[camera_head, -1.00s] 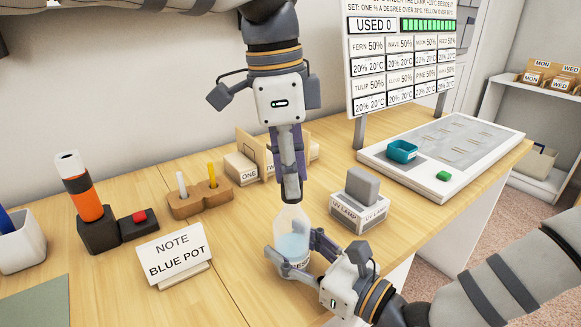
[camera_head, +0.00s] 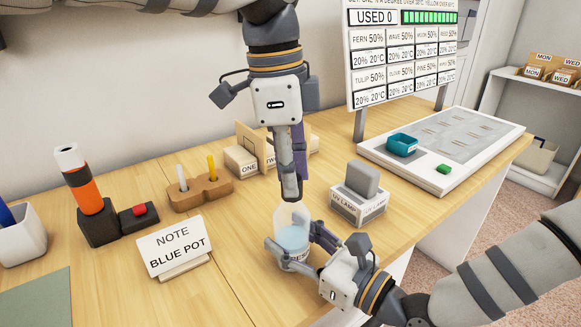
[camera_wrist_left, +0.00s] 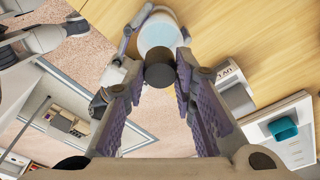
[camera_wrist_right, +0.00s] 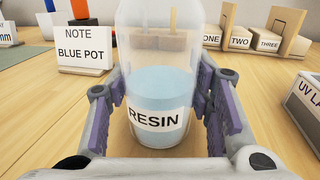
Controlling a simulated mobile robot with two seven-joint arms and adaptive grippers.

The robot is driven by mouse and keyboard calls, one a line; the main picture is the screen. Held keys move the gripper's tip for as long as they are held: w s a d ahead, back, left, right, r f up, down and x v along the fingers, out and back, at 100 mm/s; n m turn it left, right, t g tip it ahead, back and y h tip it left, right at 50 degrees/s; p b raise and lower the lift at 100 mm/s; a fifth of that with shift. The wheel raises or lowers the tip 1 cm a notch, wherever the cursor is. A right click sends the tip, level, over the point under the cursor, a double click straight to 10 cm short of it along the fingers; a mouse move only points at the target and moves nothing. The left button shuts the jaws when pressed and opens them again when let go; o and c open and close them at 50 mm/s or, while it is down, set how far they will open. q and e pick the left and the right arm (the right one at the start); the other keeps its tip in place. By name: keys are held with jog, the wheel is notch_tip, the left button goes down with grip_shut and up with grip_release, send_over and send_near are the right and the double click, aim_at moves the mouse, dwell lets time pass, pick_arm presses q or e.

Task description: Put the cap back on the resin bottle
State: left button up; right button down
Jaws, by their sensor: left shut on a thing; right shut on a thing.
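The resin bottle (camera_head: 293,243) is clear, with pale blue liquid and a RESIN label (camera_wrist_right: 156,118). It stands upright on the table. My right gripper (camera_head: 291,254) is shut around its lower body, one finger on each side. My left gripper (camera_head: 291,197) points down above the bottle, shut on the dark round cap (camera_wrist_left: 159,69). In the left wrist view the bottle (camera_wrist_left: 158,32) shows beyond the cap, partly covered by it. The fingers mostly hide the cap in the head view, so its exact gap to the bottle neck is unclear.
The UV lamp (camera_head: 359,194) stands close right of the bottle. The NOTE BLUE POT sign (camera_head: 174,246) is to the left. A wooden holder (camera_head: 201,193) and numbered boxes (camera_head: 241,161) stand behind. A white tray (camera_head: 487,161) lies at right.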

pick_arm(q)
jog(key=m, duration=0.6)
jog(key=shift+w+m+g, duration=0.1)
jog(key=shift+m+g, duration=0.2)
jog(key=m, duration=0.3)
jog(key=shift+d+m+y, duration=0.1)
jog(key=shift+m+y, duration=0.2)
jog(key=shift+m, duration=0.1)
jog(key=m, duration=0.3)
jog(key=shift+m+g, duration=0.3)
jog(key=m+y, duration=0.1)
jog(key=m, duration=0.2)
jog(key=shift+m, duration=0.3)
jog(key=m, duration=0.3)
jog(key=shift+m, duration=0.4)
jog(key=m, duration=0.2)
jog(key=shift+s+d+f+m+y, duration=0.2)
jog(key=shift+m+y, duration=0.1)
jog(key=shift+w+a+r+m, duration=0.1)
jog(key=shift+w+r+m, duration=0.05)
jog(key=shift+m, duration=0.85)
